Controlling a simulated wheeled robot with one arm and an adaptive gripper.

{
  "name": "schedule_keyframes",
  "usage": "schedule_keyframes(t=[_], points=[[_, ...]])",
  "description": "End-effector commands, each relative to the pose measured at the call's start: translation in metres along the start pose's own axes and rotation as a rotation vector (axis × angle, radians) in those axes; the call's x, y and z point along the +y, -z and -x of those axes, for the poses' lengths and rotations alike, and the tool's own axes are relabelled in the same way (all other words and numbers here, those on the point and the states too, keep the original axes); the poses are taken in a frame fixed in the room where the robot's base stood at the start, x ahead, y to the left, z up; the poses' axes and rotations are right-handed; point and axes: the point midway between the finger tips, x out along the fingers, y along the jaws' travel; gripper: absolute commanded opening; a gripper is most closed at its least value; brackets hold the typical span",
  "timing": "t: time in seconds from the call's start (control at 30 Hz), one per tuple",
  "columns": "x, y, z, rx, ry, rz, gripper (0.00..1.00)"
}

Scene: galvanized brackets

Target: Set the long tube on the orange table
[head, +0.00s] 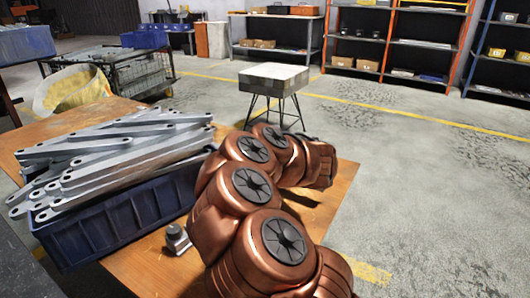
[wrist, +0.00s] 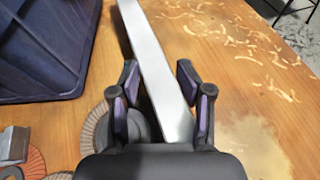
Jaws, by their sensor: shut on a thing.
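The long tube (wrist: 150,60) is a straight, pale silver bar with a smooth flat top face. In the wrist view it runs from the top edge down between my fingers. My gripper (wrist: 160,92) is shut on it. The tube lies over the orange-brown wooden table (wrist: 225,75); I cannot tell whether it touches the top. The table also shows in the head view (head: 335,215). There my copper-coloured arm hides the gripper and the tube.
A dark blue crate (head: 110,225) heaped with galvanized brackets (head: 110,150) fills the table's left side. Abrasive discs (wrist: 93,140) and a small metal block (wrist: 14,145) lie beside the tube. Wood shavings (wrist: 245,40) cover the right. A stool (head: 274,77) stands behind the table.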

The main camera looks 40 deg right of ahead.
Motion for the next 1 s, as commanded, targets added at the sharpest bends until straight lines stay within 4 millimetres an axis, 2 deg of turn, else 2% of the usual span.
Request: schedule_keyframes(t=[0.23,1.0], points=[[-0.035,-0.004,-0.013,-0.005,0.002,-0.002,0.00],[-0.106,-0.012,-0.045,-0.004,-0.003,-0.001,0.00]])
